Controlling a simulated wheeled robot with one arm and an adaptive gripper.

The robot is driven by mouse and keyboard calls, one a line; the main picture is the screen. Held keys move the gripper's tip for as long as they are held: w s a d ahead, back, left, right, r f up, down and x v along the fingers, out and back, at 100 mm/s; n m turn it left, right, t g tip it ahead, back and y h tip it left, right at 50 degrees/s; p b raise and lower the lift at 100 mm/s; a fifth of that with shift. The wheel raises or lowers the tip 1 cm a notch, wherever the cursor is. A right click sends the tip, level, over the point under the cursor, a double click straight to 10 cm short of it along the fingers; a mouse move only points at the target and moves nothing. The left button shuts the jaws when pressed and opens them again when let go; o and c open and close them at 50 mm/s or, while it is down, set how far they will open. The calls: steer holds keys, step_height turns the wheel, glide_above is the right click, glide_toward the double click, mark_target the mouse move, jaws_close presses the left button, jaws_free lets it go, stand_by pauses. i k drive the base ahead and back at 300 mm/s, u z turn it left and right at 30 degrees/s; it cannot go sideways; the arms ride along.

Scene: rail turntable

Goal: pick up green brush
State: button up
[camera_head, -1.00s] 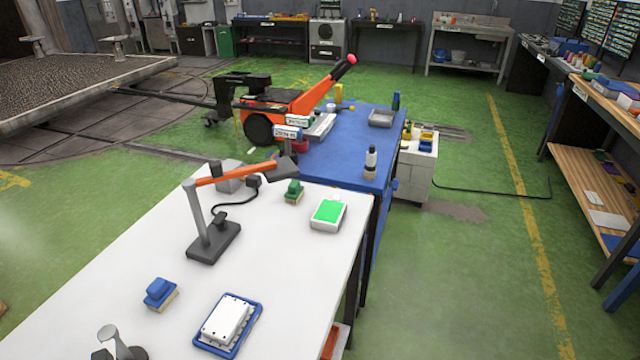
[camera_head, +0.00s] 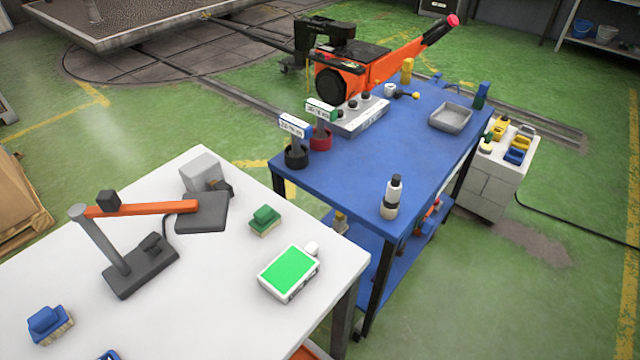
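The green brush (camera_head: 265,221) has a green top with a handle grip and pale bristles beneath. It stands on the white table (camera_head: 216,290) near the far edge, between the lamp head and a white box with a green face. Nothing covers it. My gripper does not show in this view.
An orange-armed desk lamp (camera_head: 140,210) stands left of the brush, its dark head close by. A white box with a green top (camera_head: 289,272) lies to the right. A blue brush (camera_head: 48,323) is at the lower left. A blue table (camera_head: 370,150) stands beyond, holding a bottle (camera_head: 391,198).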

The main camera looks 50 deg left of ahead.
mark_target(265, 219)
steer(key=i, duration=0.65)
steer(key=u, duration=3.95)
steer(key=i, duration=0.5)
